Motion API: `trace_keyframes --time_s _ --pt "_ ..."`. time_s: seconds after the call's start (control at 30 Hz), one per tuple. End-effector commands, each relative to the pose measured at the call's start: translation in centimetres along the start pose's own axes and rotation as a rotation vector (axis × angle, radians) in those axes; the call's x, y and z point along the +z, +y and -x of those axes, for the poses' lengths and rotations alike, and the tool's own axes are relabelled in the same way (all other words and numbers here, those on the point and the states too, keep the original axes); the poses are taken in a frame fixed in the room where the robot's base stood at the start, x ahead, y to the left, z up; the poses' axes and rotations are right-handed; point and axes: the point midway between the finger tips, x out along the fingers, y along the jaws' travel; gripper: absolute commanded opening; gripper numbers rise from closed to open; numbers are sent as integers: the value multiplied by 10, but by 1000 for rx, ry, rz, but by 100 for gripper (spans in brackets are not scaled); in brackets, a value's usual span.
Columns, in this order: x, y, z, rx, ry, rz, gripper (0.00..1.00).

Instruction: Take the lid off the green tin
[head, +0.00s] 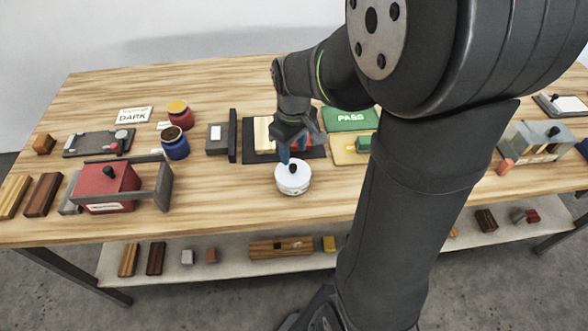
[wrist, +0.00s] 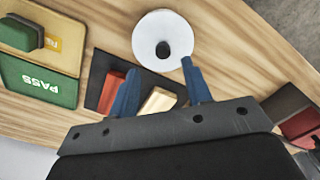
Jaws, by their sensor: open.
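A round white lidded tin or pot (head: 293,184) with a black knob stands upright on the table near the front edge. In the wrist view its white top (wrist: 148,32) and black knob (wrist: 163,49) lie just beyond my fingertips. I see no clearly green tin; the white top may hide the body's colour in the wrist view. My gripper (head: 287,156) is open and empty, just behind and above the white tin. In the wrist view its two blue fingers (wrist: 161,67) are spread wide, roughly either side of the knob's line. I cannot tell the exact height gap.
A dark mat (head: 262,157) with a pale wooden block and a red block lies behind the tin. A green PASS pad (head: 350,118) and a yellow pad (head: 345,156) are to the right. A red box fixture (head: 105,187), a blue jar (head: 175,147) and a red jar (head: 180,112) stand left.

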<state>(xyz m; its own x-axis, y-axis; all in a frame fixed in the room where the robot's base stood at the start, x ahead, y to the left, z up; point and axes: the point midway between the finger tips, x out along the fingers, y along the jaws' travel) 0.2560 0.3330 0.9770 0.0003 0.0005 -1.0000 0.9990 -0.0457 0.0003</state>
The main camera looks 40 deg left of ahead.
Motion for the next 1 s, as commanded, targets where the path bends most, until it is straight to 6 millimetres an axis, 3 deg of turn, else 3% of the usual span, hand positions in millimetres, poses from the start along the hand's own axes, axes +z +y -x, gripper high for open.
trace_keyframes --time_s 0.3,0.63,0.87,1.0 --pt "2 -5 -43 -2 -3 -1 45" --pt "2 -5 -50 -1 -2 0 45" --pt "2 -5 -50 -1 -2 0 2" --pt "2 -5 -50 -1 -2 0 0"
